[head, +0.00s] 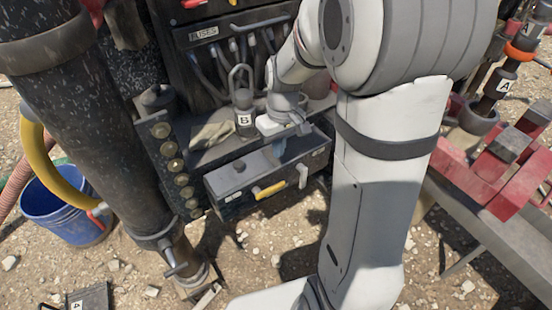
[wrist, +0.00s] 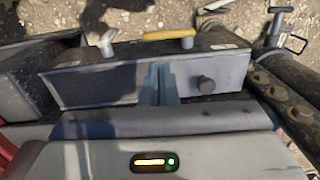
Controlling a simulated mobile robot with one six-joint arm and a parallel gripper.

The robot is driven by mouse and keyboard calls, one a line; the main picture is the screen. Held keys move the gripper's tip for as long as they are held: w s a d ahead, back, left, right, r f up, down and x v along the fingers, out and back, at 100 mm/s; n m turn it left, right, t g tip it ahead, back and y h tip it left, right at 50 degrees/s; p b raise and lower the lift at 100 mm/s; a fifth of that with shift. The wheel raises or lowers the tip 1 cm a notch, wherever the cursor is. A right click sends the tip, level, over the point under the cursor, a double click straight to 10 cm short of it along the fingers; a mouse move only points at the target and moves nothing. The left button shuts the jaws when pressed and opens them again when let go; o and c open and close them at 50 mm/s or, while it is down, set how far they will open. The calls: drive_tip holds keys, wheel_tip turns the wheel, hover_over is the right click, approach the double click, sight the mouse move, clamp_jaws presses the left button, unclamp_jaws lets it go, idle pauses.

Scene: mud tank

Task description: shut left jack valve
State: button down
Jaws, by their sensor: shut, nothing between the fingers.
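A grey valve box (head: 232,182) hangs below the dark panel. A yellow-grip lever (head: 270,189) and a pale lever (head: 302,176) project from its front. They also show in the wrist view, the yellow grip (wrist: 168,35) near the top and the pale lever (wrist: 105,40) to its left. A small lever (head: 172,260) sits low on the thick dark jack leg (head: 75,110) at left. I cannot tell which lever is the left jack valve. My gripper (head: 281,150) is shut and empty over the box top, behind the levers; its fingers (wrist: 158,85) touch neither lever.
A row of round brass knobs (head: 173,165) lines the box's left side. A bottle marked B (head: 243,118) and a cloth (head: 213,135) lie behind. A blue bucket (head: 65,210) stands left. Gravel (head: 255,245) in front is open. Red machinery (head: 500,165) is right.

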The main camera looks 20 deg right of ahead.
sight(274, 186)
drive_tip(key=f, duration=0.4)
drive_tip(key=f+b, duration=0.1)
drive_tip(key=f, duration=0.3)
drive_tip(key=f+b, duration=0.1)
drive_tip(key=f, duration=0.3)
drive_tip(key=shift+s+a+f, duration=0.15)
drive_tip(key=shift+a+f, duration=0.15)
drive_tip(key=shift+a, duration=0.1)
drive_tip(key=shift+a, duration=0.2)
drive_tip(key=shift+d, duration=0.1)
